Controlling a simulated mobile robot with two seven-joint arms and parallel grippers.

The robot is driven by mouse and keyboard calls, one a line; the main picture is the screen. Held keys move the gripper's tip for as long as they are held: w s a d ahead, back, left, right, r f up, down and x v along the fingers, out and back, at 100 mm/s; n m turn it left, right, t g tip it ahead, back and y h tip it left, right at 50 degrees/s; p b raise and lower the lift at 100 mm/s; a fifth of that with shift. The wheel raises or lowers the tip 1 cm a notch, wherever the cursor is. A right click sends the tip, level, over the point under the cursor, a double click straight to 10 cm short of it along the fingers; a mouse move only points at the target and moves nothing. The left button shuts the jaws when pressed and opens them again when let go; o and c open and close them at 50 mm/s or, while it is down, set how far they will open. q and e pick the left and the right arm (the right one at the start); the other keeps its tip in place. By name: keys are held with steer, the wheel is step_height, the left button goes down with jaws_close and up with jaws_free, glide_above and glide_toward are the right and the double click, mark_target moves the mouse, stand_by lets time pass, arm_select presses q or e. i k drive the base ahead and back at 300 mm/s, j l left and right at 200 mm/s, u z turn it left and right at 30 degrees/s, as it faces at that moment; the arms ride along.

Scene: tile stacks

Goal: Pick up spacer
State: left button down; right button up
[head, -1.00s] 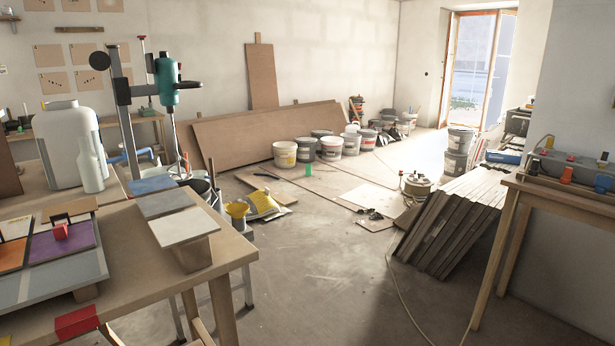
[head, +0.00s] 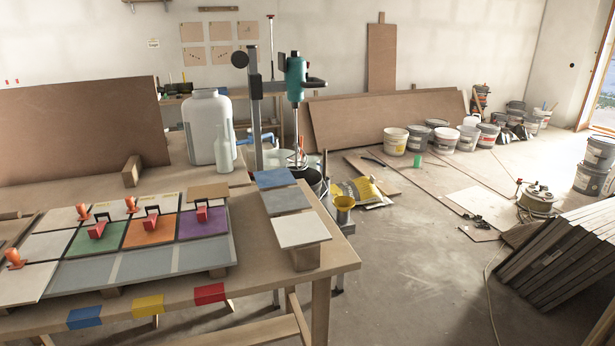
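No part is clearly marked as the spacer. On the workbench (head: 270,290) at the left lies a tile board (head: 160,265) with a green tile (head: 85,243), an orange tile (head: 163,233) and a purple tile (head: 218,226). A small red wedge-like piece stands on each: on the green tile (head: 97,230), on the orange tile (head: 149,223) and on the purple tile (head: 202,215). Several orange upright pieces (head: 82,211) stand on the pale tiles along the back and left. Neither of my grippers is in view.
Blue (head: 273,178), grey (head: 285,200) and white tiles (head: 300,230) lie at the bench's right end. A white jug (head: 207,130) and a drill stand (head: 256,120) are behind. Blue, yellow and red patches (head: 148,305) mark the front edge.

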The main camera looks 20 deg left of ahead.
mark_target(129, 201)
steer(key=u, duration=1.75)
steer(key=i+j+z, duration=0.1)
steer(key=i+j, duration=0.2)
steer(key=i+j+z, duration=0.1)
steer(key=i+j, duration=0.15)
steer(key=j, duration=0.2)
